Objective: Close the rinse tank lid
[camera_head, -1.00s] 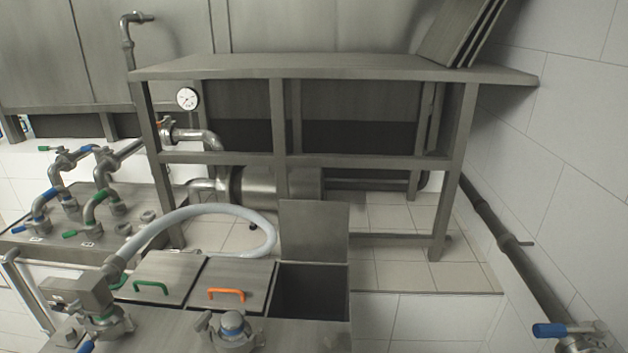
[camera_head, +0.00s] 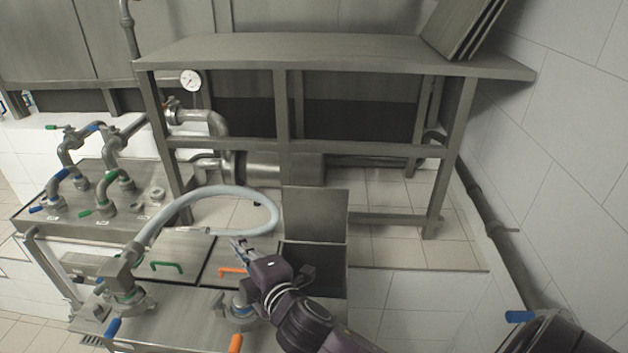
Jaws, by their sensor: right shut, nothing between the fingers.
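The rinse tank lid (camera_head: 316,213) stands upright, hinged at the back of an open square tank opening (camera_head: 312,257). The dark inside of the tank shows below it. Beside it on the left are two shut lids, one with an orange handle (camera_head: 231,270) and one with a green handle (camera_head: 166,266). My right gripper (camera_head: 238,246) is shut and empty, over the orange-handled lid, left of the open tank. Its arm comes from the bottom and covers part of the tank's front. My left gripper is not in view.
A pale hose (camera_head: 205,191) loops behind the lids, close to my right gripper. Valve fittings (camera_head: 240,307) stand on the tank top in front. A steel table (camera_head: 330,57) stands behind. Tiled floor (camera_head: 400,255) is free to the right of the lid.

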